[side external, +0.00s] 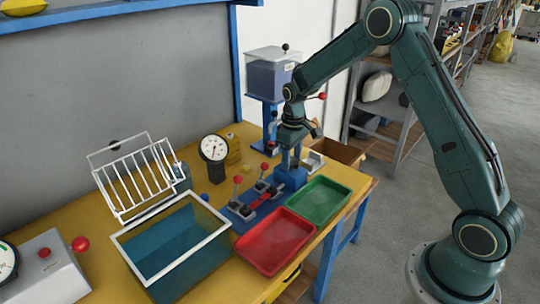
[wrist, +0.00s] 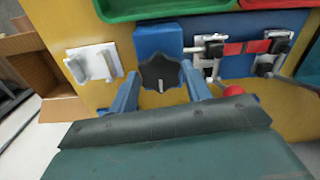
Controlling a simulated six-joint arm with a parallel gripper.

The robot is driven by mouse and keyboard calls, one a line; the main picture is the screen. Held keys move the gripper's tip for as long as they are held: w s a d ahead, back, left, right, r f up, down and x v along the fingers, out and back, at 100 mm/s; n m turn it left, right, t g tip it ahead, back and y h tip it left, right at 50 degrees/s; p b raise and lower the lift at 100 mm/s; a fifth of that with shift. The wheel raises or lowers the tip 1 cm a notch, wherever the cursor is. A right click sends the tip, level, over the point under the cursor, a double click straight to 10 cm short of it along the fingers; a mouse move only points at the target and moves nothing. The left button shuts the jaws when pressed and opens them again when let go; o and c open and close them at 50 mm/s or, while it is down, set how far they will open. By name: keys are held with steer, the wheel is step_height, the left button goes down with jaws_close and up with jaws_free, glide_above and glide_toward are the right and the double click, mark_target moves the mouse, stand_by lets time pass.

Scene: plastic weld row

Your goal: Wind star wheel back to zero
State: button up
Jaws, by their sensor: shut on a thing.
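The star wheel (wrist: 160,73) is a black lobed knob with a pale mark, on the front of a blue block (wrist: 158,38) in the wrist view. In the side view the blue block (side external: 291,177) stands on the yellow bench, and my gripper above it hides the wheel. My gripper (wrist: 160,84) is shut on the star wheel, with one blue finger on each side of it. The pale mark on the wheel points down toward my gripper in the wrist view. Any zero mark on the block cannot be made out.
Red-knobbed clamps (side external: 262,187) stand beside the block, with a red strip (wrist: 245,47) between them. A green tray (side external: 319,201) and a red tray (side external: 275,241) lie in front. A dial gauge (side external: 214,149), a water tank (side external: 173,245) and a white rack (side external: 136,178) stand left.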

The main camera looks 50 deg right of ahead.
mark_target(292, 161)
stand_by(0.3)
steer(key=o, duration=1)
steer(key=shift+c, duration=0.2)
steer(key=shift+r, duration=0.15)
step_height(292, 161, up, 14)
steer(key=shift+f, duration=0.2)
steer(key=shift+r, duration=0.1)
